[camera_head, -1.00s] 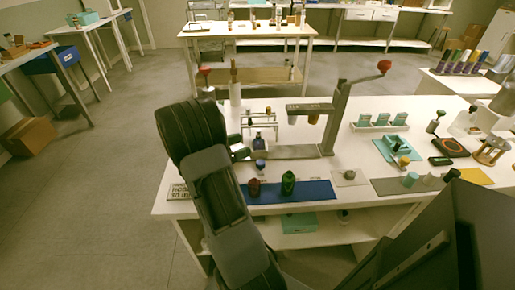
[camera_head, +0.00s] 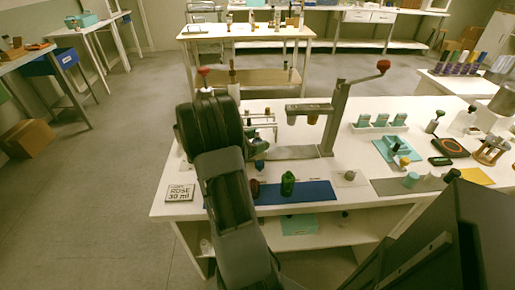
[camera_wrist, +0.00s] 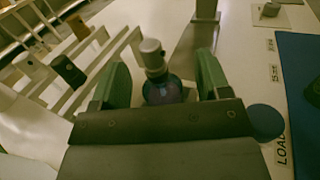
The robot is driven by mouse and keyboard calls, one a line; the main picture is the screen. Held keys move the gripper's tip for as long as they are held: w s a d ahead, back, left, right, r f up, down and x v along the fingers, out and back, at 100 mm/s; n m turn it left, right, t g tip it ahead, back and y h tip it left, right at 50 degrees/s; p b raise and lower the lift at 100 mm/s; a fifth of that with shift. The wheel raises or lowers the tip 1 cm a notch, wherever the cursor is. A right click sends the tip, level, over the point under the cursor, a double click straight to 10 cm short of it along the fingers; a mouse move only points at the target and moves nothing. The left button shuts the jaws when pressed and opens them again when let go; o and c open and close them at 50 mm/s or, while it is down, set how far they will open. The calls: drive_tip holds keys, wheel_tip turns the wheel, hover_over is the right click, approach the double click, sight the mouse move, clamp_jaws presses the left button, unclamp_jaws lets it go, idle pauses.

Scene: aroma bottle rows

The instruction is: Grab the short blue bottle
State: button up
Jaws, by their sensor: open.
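My gripper (camera_wrist: 162,64) is open in the wrist view, with one green finger on each side of a short bottle (camera_wrist: 162,91). This bottle has a round blue-violet body and a pale grey cap. A gap shows between it and each finger; its lower part is hidden by my gripper's body. A second blue round thing (camera_wrist: 266,121) shows outside the right finger, partly covered. In the head view a small blue-topped item (camera_head: 260,165) stands just right of my arm, which hides my fingers there.
A blue mat (camera_head: 318,193) holds a green bottle (camera_head: 288,184) and a dark red bottle (camera_head: 255,188). A white rack (camera_wrist: 75,100) is left of my gripper. A grey stand (camera_head: 335,120) rises behind. A "ROSE 30 ml" card (camera_head: 180,193) lies at the table's left.

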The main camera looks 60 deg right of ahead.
drive_tip(key=c, duration=1)
drive_tip(key=shift+c, duration=0.3)
drive_tip(key=shift+r, duration=0.15)
